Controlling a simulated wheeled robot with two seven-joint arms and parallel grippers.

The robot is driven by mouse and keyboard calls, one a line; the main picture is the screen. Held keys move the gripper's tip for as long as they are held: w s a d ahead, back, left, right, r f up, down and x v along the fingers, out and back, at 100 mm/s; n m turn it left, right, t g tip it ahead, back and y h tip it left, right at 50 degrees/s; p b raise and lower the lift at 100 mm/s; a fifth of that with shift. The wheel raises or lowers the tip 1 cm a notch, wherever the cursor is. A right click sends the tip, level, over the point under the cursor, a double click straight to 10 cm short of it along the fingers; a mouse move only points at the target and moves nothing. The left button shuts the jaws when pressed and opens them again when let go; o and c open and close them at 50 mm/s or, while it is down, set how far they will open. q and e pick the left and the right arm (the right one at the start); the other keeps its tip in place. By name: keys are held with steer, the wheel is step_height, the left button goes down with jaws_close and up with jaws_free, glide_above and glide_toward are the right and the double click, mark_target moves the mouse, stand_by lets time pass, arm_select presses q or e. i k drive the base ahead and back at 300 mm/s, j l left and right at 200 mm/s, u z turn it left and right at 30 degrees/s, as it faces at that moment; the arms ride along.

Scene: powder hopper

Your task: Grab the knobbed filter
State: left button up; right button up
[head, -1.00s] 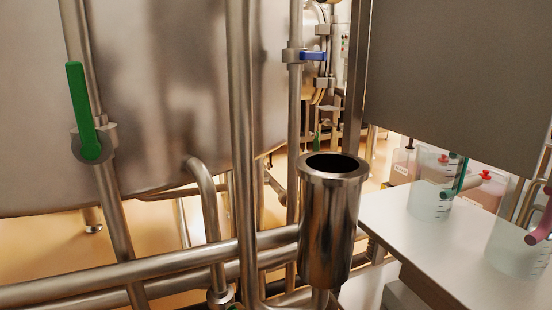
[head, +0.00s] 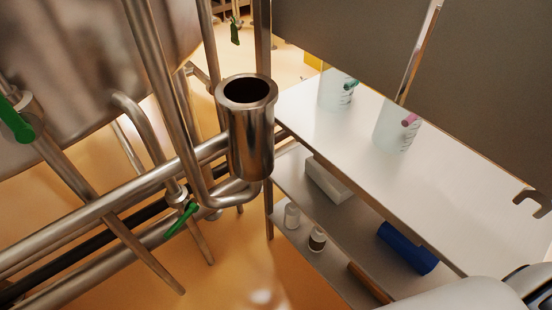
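I cannot make out a knobbed filter for certain in the head view. An open-topped steel cylinder (head: 251,140) stands upright on the pipework, its inside dark. Two clear beakers stand on the white table (head: 300,115). Neither of my grippers shows in the head view.
A lower shelf holds a pale box (head: 328,180), a blue roll (head: 407,250) and small bottles (head: 317,240). A grey panel (head: 350,40) hangs over the table's back. Pipes with green valve handles (head: 182,220) fill the left. A white rounded part of mine shows bottom right.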

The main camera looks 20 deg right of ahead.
mark_target(292, 213)
steer(key=z, duration=1.2)
steer(key=k+j+z, duration=0.1)
steer(key=k+z, duration=0.3)
steer(key=k, duration=0.75)
